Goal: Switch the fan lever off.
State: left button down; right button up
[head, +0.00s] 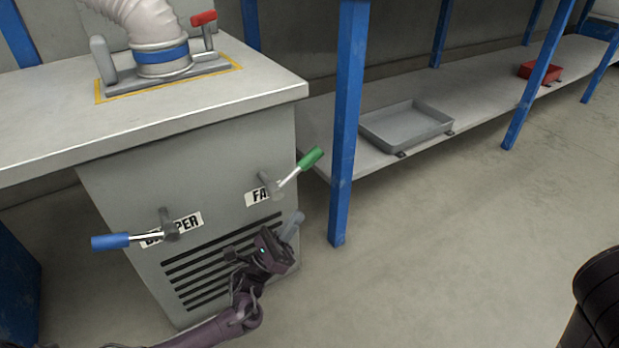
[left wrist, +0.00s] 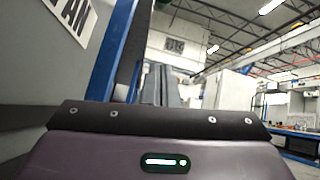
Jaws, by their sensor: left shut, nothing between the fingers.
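The fan lever (head: 292,178) is on the front of the grey cabinet, over a label that reads "FA" in the head view. Its green handle (head: 311,158) points up and to the right. My left gripper (head: 293,222) is shut and empty, below the fan lever and apart from it, with its fingers pointing up and to the right. In the left wrist view the fan label (left wrist: 72,14) is at the top left and the shut fingers (left wrist: 166,85) are in the middle. A bit of green shows at the top edge there. My right gripper is not in view.
The damper lever (head: 135,239) with a blue handle is left of the fan lever. A vent grille (head: 205,270) lies below them. A blue post (head: 346,120) stands close to the right. A grey tray (head: 408,125) and a red bin (head: 540,70) are on the shelf behind.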

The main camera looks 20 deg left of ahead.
aim_at(299, 170)
pick_arm(q)
jog(key=w+d+r+b, duration=0.2)
jog(key=w+r+b, duration=0.1)
jog(key=r, duration=0.7)
jog(key=shift+w+b, duration=0.4)
jog(key=shift+w, duration=0.4)
